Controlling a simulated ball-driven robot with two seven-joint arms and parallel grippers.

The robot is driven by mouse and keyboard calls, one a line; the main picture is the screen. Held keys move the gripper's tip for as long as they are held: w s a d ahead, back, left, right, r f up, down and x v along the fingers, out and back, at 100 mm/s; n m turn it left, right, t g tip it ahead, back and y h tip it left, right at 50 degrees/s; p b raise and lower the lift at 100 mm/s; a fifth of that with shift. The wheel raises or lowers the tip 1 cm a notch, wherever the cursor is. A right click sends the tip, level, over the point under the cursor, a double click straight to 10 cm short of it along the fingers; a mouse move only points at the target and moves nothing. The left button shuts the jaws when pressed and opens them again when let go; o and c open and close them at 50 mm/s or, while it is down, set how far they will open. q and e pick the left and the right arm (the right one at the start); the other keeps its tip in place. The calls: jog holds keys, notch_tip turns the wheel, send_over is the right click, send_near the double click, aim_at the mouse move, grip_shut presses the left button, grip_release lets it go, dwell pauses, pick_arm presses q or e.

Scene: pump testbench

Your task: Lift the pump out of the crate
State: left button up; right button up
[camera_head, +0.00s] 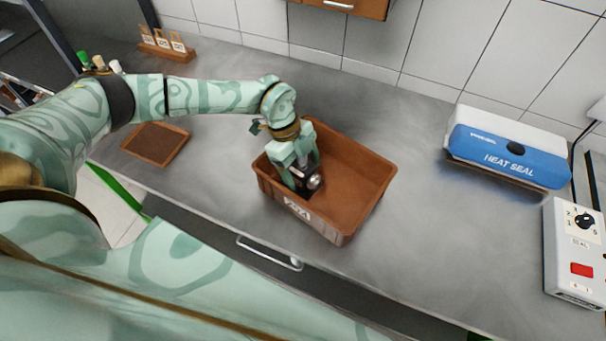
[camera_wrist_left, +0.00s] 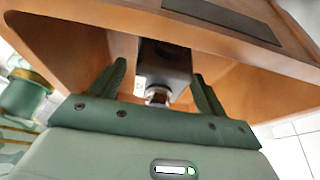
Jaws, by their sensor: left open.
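The brown crate (camera_head: 352,172) stands on the grey worktop. The pump (camera_head: 314,182), dark with a round silver part, is inside it near its left end; it also shows in the left wrist view (camera_wrist_left: 165,68). My left gripper (camera_head: 302,186) reaches down into the crate at the pump, which it partly hides. In the left wrist view the fingers (camera_wrist_left: 160,90) are open, one on each side of the pump, with gaps visible between them and it. My right gripper is not in view.
A blue and white heat sealer (camera_head: 508,155) and a grey control box (camera_head: 574,255) stand at the right. A small brown tray (camera_head: 156,144) lies left of the crate. A rack with cards (camera_head: 166,46) is at the back left. The worktop between crate and sealer is clear.

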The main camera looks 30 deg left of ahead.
pick_arm(q)
jog(key=c, duration=1.6)
jog(key=shift+w+r, duration=0.1)
grip_shut()
